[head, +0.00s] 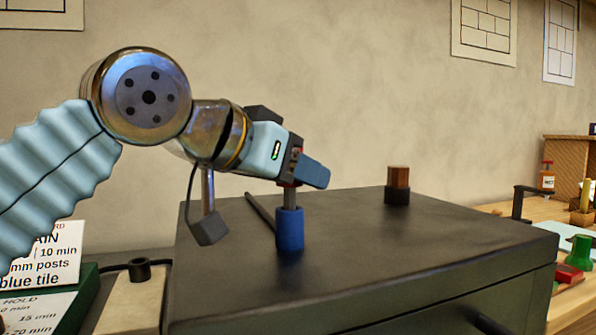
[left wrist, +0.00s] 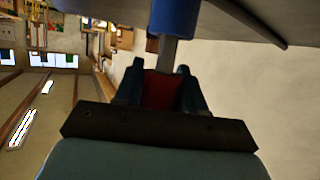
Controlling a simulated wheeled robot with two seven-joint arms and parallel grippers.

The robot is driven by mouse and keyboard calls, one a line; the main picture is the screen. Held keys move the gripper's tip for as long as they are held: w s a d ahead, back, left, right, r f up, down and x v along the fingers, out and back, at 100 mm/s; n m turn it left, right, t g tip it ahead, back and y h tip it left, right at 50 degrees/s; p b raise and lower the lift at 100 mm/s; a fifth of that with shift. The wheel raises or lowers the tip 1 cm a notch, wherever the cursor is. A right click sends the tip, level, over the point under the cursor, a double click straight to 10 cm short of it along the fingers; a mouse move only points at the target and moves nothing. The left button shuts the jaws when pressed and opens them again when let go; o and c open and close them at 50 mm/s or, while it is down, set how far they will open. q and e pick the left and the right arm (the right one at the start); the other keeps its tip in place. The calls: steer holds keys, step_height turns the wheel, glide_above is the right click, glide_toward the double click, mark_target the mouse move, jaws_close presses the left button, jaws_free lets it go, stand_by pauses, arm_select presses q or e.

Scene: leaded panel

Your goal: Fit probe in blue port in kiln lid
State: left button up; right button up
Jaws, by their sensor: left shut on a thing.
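My left gripper (head: 308,172) is shut on the red grip of the probe (head: 290,198), above the kiln lid (head: 345,220). The probe's grey rod points down, close to upright. Its lower end is hidden at the blue port (head: 290,232), a short blue cylinder standing on the lid. The rod appears to be inside the port's mouth, but how deep I cannot tell. In the left wrist view the red grip (left wrist: 161,90) sits between my two fingers, with the grey rod running to the blue port (left wrist: 174,16). My right gripper is not in view.
A brown block in a black socket (head: 398,184) stands farther back on the lid. A thin dark bar (head: 260,212) lies close to the left of the blue port. Printed cards (head: 45,262) stand at the lower left. A wooden bench with a green piece (head: 579,252) is at right.

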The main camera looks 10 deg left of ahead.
arm_select(q)
steer(key=shift+f+b, duration=1.15)
steer(key=shift+f, duration=0.25)
steer(key=o, duration=1.2)
steer(key=shift+c, duration=0.2)
step_height(320, 180, up, 5)
steer(key=p, duration=0.5)
steer(key=shift+r, duration=1)
